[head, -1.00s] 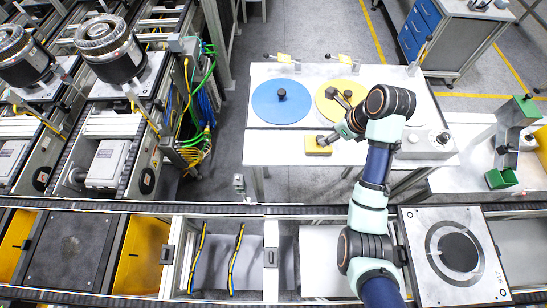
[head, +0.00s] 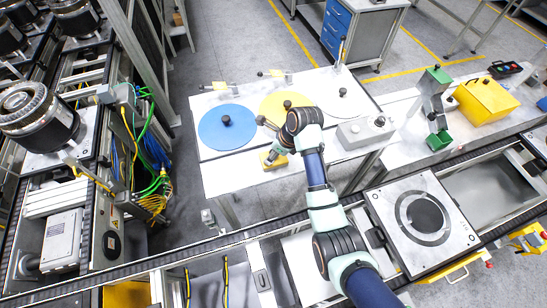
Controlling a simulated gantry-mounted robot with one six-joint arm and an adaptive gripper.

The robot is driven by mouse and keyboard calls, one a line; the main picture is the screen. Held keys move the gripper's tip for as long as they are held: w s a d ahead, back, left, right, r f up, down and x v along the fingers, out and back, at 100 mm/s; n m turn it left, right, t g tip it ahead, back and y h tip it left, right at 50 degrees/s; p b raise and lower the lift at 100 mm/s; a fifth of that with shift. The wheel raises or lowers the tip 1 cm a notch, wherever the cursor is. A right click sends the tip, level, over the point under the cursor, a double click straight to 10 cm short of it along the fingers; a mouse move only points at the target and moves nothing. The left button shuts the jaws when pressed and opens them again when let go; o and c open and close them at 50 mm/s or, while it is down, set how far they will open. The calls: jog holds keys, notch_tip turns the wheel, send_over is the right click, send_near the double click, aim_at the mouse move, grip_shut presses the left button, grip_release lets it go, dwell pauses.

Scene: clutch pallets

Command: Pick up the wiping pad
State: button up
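The wiping pad looks to be the small yellow block (head: 281,162) on the front part of the white table, with a dark piece on top. My arm reaches over the table from the lower right. My gripper (head: 272,150) is at the pad or just above it, mostly hidden behind my own wrist. Its fingers are too small and covered to tell whether they are open or shut, or whether they touch the pad.
On the white table (head: 225,180) lie a blue disc (head: 228,134), a yellow disc (head: 275,105) and a white disc, each with a dark knob. A grey box (head: 366,132) stands at right. A conveyor (head: 190,248) runs along the table's front.

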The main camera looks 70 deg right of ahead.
grip_shut()
notch_tip(320, 180, up, 10)
jog(key=shift+r+b, duration=0.1)
jog(key=shift+b, duration=0.65)
